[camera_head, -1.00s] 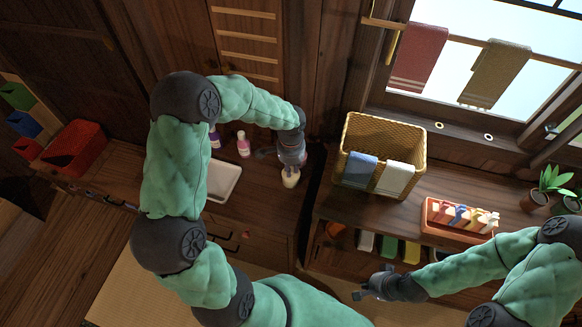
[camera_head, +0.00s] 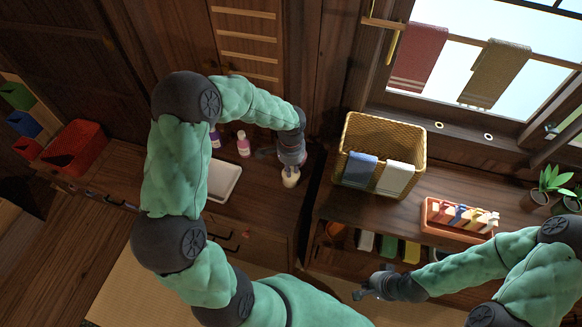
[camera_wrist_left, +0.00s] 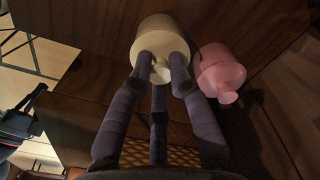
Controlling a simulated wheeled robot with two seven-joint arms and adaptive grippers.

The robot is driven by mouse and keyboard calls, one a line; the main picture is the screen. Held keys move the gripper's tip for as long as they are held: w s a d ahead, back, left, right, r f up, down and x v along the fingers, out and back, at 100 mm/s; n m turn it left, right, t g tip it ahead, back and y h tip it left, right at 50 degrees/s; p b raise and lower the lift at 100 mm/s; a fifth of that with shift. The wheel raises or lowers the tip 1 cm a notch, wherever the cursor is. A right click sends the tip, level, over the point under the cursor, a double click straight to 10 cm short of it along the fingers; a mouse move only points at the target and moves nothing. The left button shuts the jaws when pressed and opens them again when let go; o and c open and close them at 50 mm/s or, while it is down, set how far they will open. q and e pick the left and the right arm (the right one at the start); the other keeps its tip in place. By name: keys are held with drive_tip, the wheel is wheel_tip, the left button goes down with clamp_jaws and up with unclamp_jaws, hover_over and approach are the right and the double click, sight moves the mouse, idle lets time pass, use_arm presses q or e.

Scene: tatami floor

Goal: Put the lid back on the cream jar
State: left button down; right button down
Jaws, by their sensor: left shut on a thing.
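The cream jar (camera_head: 291,179) stands on the dark wooden counter, left of the woven basket. In the left wrist view the jar (camera_wrist_left: 156,27) shows with its pale lid (camera_wrist_left: 142,66) over its top. I cannot tell whether the lid is fully seated or slightly apart from the jar. My left gripper (camera_head: 290,167) is directly over the jar, and its fingers (camera_wrist_left: 162,66) are shut around the knob of the lid. My right gripper (camera_head: 366,286) is open and empty, in front of the shelf at the lower right.
A pink container (camera_wrist_left: 219,70) is close beside the jar in the wrist view. A pink bottle (camera_head: 243,145) and a white tray (camera_head: 224,196) lie to the left. The woven basket (camera_head: 404,142) with cloths and an orange tray (camera_head: 432,219) are to the right.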

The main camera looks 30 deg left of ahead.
idle(0.8)
use_arm(q)
drive_tip(key=c, duration=0.6)
unclamp_jaws()
drive_tip(key=shift+r+p, duration=2.8)
drive_tip(key=shift+r, duration=0.7)
clamp_jaws()
